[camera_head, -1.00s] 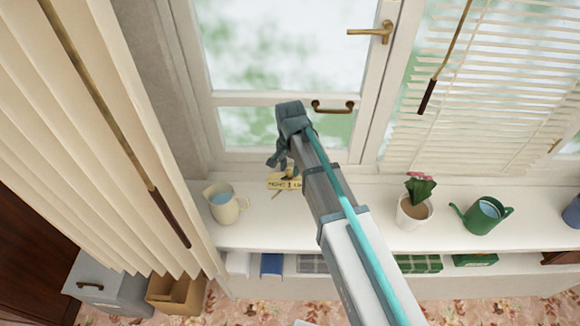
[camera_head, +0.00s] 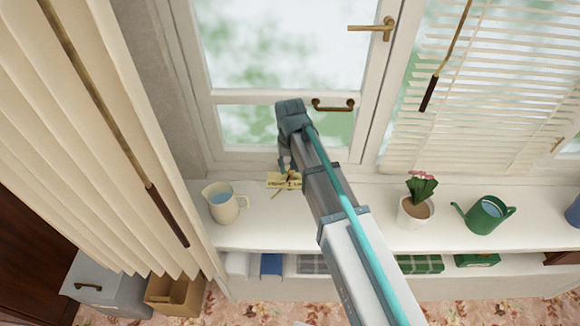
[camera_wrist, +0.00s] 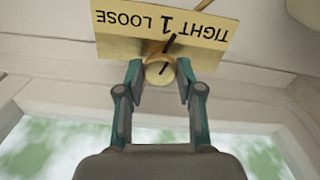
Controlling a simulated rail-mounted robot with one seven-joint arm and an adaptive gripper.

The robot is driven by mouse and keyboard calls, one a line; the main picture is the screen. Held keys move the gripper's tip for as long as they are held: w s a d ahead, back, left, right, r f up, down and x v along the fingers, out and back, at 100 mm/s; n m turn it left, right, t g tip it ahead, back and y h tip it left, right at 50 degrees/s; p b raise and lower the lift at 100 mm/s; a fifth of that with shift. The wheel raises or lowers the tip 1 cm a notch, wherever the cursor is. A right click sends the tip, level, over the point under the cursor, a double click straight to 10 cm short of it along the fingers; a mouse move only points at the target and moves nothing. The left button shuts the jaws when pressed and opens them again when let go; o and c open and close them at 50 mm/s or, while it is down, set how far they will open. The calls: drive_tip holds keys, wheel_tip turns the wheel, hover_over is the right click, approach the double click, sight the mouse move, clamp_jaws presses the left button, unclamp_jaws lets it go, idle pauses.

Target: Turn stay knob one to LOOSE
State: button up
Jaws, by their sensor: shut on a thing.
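Stay knob one (camera_wrist: 157,72) is a small round brass-coloured knob with a dark line on it. It sits below a yellow plate (camera_wrist: 120,38) reading TIGHT 1 LOOSE, upside down in the wrist view. The dark line leans slightly toward the TIGHT side, at the picture's right. My gripper (camera_wrist: 158,82) is shut on the knob, with one finger on each side. In the head view, the plate (camera_head: 274,181) lies at the back of the white sill, and my gripper (camera_head: 285,172) is over it; the knob is mostly hidden there.
A cream jug (camera_head: 224,209) stands on the sill (camera_head: 262,232) left of the plate. A potted flower (camera_head: 414,211) and a green watering can (camera_head: 484,216) stand to the right. The window with its brass handle (camera_head: 332,106) rises behind. Curtains (camera_head: 90,150) hang at left.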

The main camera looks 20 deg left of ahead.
drive_tip(key=n, duration=0.4)
drive_tip(key=shift+n, duration=0.4)
drive_tip(key=n, duration=0.3)
drive_tip(key=shift+n+b, duration=0.3)
drive_tip(key=shift+b, duration=0.05)
drive_tip(key=n, duration=0.3)
drive_tip(key=shift+n, duration=2.2)
drive_tip(key=o, duration=1.2)
drive_tip(key=shift+c, duration=0.2)
wheel_tip(320, 180, up, 12)
